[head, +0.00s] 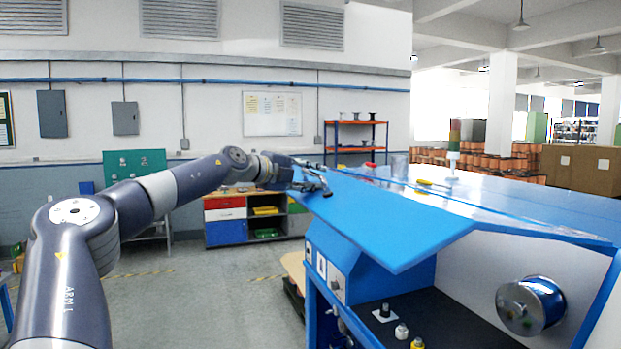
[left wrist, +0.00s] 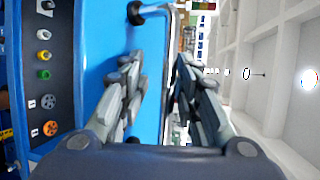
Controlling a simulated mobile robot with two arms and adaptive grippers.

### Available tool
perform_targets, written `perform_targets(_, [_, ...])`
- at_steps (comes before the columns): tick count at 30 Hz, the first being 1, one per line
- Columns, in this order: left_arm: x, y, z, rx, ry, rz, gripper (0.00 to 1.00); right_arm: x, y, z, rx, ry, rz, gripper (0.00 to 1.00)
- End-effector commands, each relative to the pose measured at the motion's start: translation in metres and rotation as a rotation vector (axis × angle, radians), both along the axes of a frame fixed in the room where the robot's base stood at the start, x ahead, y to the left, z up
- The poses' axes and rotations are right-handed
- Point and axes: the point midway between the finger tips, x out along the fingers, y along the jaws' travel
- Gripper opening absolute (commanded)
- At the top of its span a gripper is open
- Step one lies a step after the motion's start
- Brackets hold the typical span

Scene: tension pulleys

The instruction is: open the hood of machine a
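A blue machine with a broad, flat blue hood panel (head: 400,215) fills the right of the head view. My left gripper (head: 316,184) is at the far left edge of this panel, with my arm reaching in from the left. In the left wrist view the blue surface (left wrist: 105,50) lies to the left, and a shiny bar handle (left wrist: 170,45) on dark mounts runs along it. The open fingers of my left gripper (left wrist: 160,68) are on either side of the bar, with a gap visible. Whether either finger touches it I cannot tell. My right gripper is out of view.
A metal roller (head: 531,305) sticks out of the machine's white side at right. Knobs and buttons show on the machine front below the hood, and in the left wrist view on a dark panel (left wrist: 45,75). A cabinet (head: 240,220) stands behind.

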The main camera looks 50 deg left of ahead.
Motion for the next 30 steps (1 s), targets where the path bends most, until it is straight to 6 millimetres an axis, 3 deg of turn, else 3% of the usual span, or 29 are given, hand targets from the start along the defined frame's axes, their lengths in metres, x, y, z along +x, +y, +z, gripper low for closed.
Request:
perform_targets(11, [-0.008,0.000,0.002,0.001,0.000,-0.001,0.31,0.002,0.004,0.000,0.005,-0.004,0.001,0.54])
perform_targets(30, [-0.064,-0.001,0.015,0.002,-0.004,-0.002,0.31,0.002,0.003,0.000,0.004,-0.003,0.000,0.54])
